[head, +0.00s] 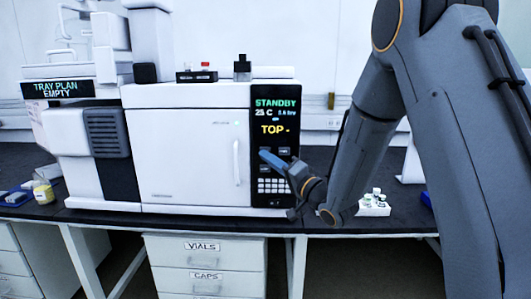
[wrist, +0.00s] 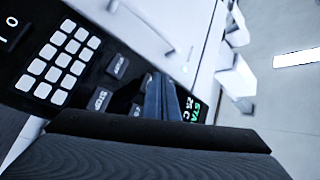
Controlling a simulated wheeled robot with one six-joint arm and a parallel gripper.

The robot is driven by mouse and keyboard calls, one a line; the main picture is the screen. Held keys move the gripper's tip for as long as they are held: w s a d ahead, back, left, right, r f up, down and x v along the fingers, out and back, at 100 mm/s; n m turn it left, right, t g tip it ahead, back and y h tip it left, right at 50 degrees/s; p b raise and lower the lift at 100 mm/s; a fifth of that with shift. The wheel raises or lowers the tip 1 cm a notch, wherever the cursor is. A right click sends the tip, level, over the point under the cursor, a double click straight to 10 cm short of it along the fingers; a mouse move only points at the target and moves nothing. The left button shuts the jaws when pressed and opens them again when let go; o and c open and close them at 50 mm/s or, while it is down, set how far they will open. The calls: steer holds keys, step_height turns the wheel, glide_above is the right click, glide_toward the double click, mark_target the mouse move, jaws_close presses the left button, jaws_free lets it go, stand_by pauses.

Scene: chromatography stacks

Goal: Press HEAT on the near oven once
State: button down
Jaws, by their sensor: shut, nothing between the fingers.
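The oven (head: 180,150) is a white unit on the bench with a closed door. Its black control panel (head: 275,96) reads STANDBY, 25 C and TOP. Below the text are small dark buttons (head: 285,151) and a white keypad (head: 271,186). My gripper (head: 265,156) is shut and empty, its blue fingers at the panel just above the keypad, covering part of the button area. In the wrist view the fingers (wrist: 157,92) lie beside dark buttons (wrist: 118,67) and near the green display text (wrist: 191,108). I cannot read a HEAT label or tell whether the fingertips touch.
A white instrument (head: 95,140) labelled TRAY PLAN EMPTY stands left of the oven. A rack of vials (head: 374,206) sits right of it on the dark bench (head: 340,215). A yellow-filled jar (head: 43,191) stands at the left. Drawers (head: 205,262) are below.

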steer(key=shift+w, duration=0.2)
steer(key=shift+w, duration=0.25)
steer(key=shift+w, duration=0.45)
stand_by(0.9)
steer(key=shift+s, duration=0.1)
steer(key=shift+s+p, duration=0.3)
steer(key=shift+s, duration=0.5)
steer(key=s+p, duration=0.1)
steer(key=s, duration=0.4)
steer(key=shift+a+p, duration=0.1)
steer(key=shift+p, duration=0.2)
stand_by(0.7)
